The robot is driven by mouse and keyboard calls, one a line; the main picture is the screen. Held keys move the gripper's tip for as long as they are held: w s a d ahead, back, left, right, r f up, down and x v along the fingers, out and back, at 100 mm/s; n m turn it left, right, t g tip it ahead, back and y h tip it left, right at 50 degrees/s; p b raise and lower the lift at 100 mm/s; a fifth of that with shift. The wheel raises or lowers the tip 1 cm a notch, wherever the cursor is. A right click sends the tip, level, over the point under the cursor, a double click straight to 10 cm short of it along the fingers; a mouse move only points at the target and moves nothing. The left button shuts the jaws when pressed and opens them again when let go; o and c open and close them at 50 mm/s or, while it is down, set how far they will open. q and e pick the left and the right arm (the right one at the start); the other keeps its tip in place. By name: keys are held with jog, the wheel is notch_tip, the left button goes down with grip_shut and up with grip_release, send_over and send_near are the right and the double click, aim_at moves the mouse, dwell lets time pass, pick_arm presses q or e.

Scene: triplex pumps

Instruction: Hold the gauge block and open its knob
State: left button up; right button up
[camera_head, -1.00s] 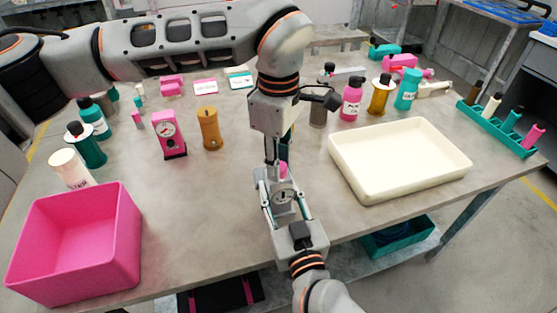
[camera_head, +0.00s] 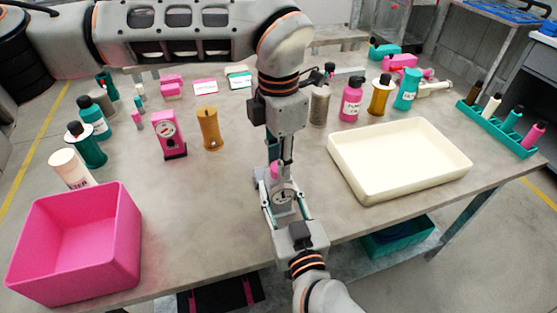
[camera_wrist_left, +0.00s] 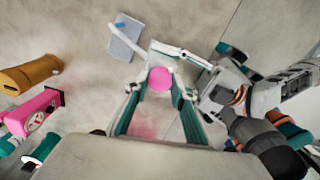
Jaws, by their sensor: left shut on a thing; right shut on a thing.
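The gauge block (camera_head: 286,201) is a grey block with a round dial, near the front middle of the table. Its pink knob (camera_head: 275,171) is on top and shows as a pink disc (camera_wrist_left: 160,79) in the left wrist view. My left gripper (camera_head: 278,164) comes down from above and is shut on the knob; its teal fingers lie on both sides of the disc in the wrist view. My right gripper (camera_head: 280,205) comes from the front and is shut on the gauge block. The fingers partly hide the block and knob.
A pink bin (camera_head: 75,245) stands front left and a cream tray (camera_head: 400,160) lies to the right. A pink gauge device (camera_head: 168,135) and an orange cylinder (camera_head: 209,130) stand left of the grippers. Several bottles stand farther back. The table left of the block is clear.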

pick_arm(q)
jog(key=n, duration=0.7)
jog(key=shift+w, duration=0.1)
dwell(0.6)
jog(key=o, duration=1.1)
notch_tip(320, 180, up, 12)
